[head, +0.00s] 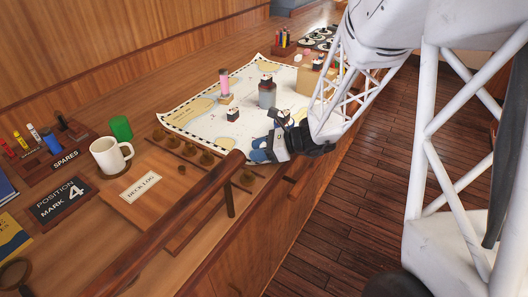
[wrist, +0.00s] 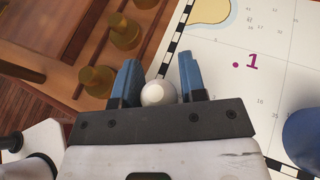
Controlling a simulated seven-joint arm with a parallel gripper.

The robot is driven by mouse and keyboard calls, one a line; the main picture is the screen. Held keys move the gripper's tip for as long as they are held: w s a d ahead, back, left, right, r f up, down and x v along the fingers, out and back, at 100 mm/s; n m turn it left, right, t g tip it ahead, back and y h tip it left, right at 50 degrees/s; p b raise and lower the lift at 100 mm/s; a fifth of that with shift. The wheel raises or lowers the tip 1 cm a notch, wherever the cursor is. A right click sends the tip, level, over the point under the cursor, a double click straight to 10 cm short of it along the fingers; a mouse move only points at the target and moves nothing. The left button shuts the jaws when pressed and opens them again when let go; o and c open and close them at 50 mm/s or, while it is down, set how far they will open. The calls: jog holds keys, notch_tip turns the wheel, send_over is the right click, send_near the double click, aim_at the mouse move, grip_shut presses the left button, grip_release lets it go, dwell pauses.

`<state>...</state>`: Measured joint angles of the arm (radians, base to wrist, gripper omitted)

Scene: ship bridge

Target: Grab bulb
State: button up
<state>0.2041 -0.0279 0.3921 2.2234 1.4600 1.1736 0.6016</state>
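The bulb (wrist: 158,94) shows as a small round white dome in the wrist view, between the two blue fingers of my gripper (wrist: 160,78). Its lower part is hidden behind the dark palm plate. The fingers reach past it on both sides. The left finger seems to meet its edge and a sliver at most shows at the right, so I cannot tell whether they press on it. In the head view my gripper (head: 260,150) is low at the chart's near edge, by the wooden rail. The bulb cannot be made out there.
A rack of brass pegs (wrist: 124,32) lies left of my fingers.

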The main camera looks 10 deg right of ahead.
jog(key=c, duration=0.5)
jog(key=shift+r, duration=0.15)
jog(key=shift+r, duration=0.85)
jog(key=shift+s+r, duration=0.3)
jog(key=shift+r, duration=0.55)
jog(key=s, duration=0.5)
jog(key=s+d+r, duration=0.1)
jog(key=s, duration=0.9)
jog(key=shift+s+d+r, duration=0.15)
jog(key=shift+s, duration=0.05)
